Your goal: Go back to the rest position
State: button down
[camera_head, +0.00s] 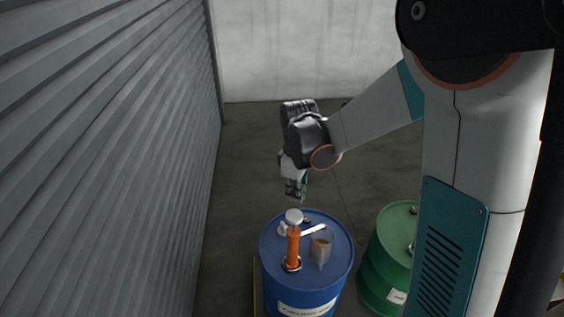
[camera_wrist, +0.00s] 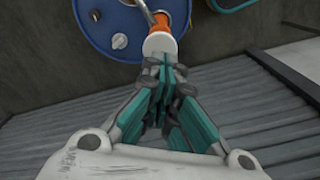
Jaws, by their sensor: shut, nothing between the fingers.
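My gripper (camera_head: 295,191) hangs above and behind the blue drum, its fingers shut and empty. It also shows in the wrist view (camera_wrist: 160,80), with teal fingers together. A blue drum (camera_head: 275,243) stands upright below it. An orange cylinder with a white top (camera_head: 293,246) stands on the drum lid. In the wrist view the white top (camera_wrist: 159,44) appears just beyond my fingertips, and I cannot tell the gap there. In the head view the gripper is apart from it.
A clear beaker with brownish contents (camera_head: 320,247) and a white strip (camera_head: 313,229) are also on the blue drum. A green drum (camera_head: 385,267) stands to its right. A corrugated grey wall (camera_head: 120,150) runs along the left. The floor (camera_head: 245,155) behind the drums is clear.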

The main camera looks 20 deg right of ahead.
jog(key=shift+s+r, duration=0.1)
jog(key=s+r+m+t+b, duration=0.2)
jog(key=s+m+t+b, duration=0.5)
jog(key=s+b, duration=0.5)
jog(key=shift+s+m+b, duration=0.3)
jog(key=shift+s+m, duration=1.1)
jog(key=shift+s, duration=1.2)
jog(key=shift+f, duration=0.1)
